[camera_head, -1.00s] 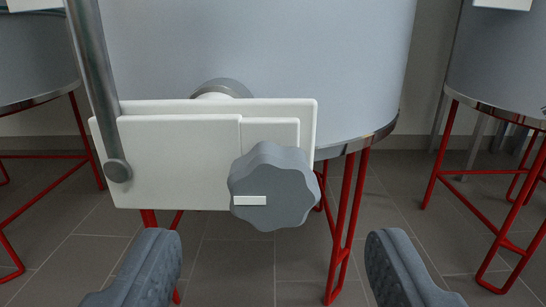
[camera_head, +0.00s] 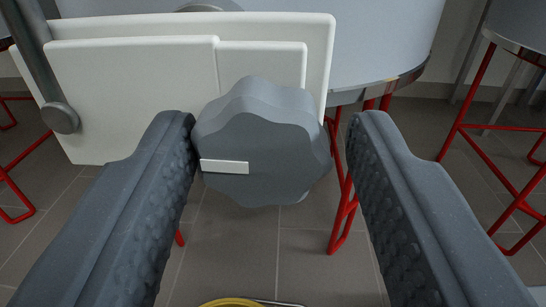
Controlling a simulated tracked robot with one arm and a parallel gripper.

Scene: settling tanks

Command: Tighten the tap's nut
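The tap's nut is a grey lobed knob (camera_head: 265,150) with a white mark on the left of its face. It sits at the lower right of the white tap plate (camera_head: 130,85), which is fixed to the front of the tank. My gripper (camera_head: 275,130) is open, with one grey textured finger on each side of the knob. The left finger is very near or touching the knob's left edge; I cannot tell which. A gap shows between the knob and the right finger. A grey lever (camera_head: 30,50) with a round pivot crosses the plate's left side.
The pale tank (camera_head: 390,35) stands on red legs (camera_head: 345,205) behind the plate. Another tank on red legs (camera_head: 490,140) is at the right. Part of a yellow round thing (camera_head: 232,302) shows at the bottom edge. Tiled floor lies below.

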